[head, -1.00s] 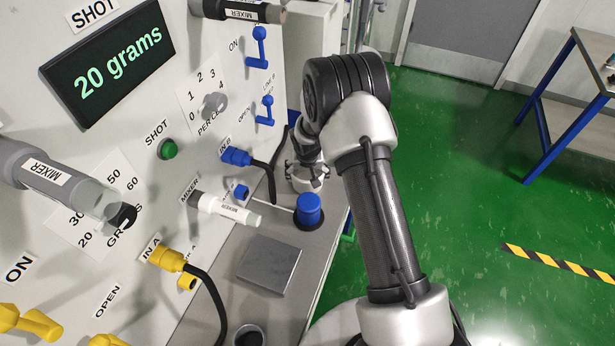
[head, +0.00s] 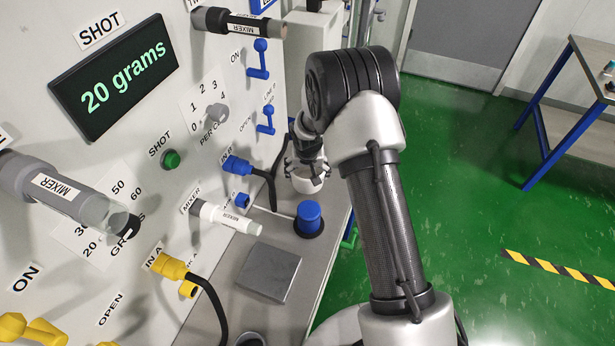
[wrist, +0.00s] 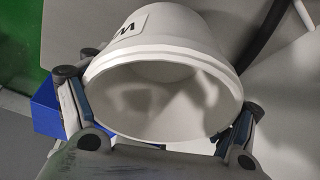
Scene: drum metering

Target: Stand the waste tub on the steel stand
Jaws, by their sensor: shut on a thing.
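The waste tub (head: 311,185) is a small white tub, held above the grey bench behind the blue-capped item. In the wrist view the tub (wrist: 160,95) is large, its round open mouth facing the camera and looking empty. Part of a dark letter label shows on its side. My gripper (head: 306,168) is shut on the tub, with a finger on each side of its rim; the fingers also show in the wrist view (wrist: 165,110). The steel stand (head: 268,272) is a flat grey square plate on the bench, nearer the camera than the tub, with nothing on it.
A blue-capped round item (head: 309,216) stands between the tub and the stand. A white mixer tube (head: 227,216) juts from the panel beside it. A blue plug (head: 237,166) and yellow plug (head: 172,267) trail black cables. A dark round opening (head: 250,340) lies at the front.

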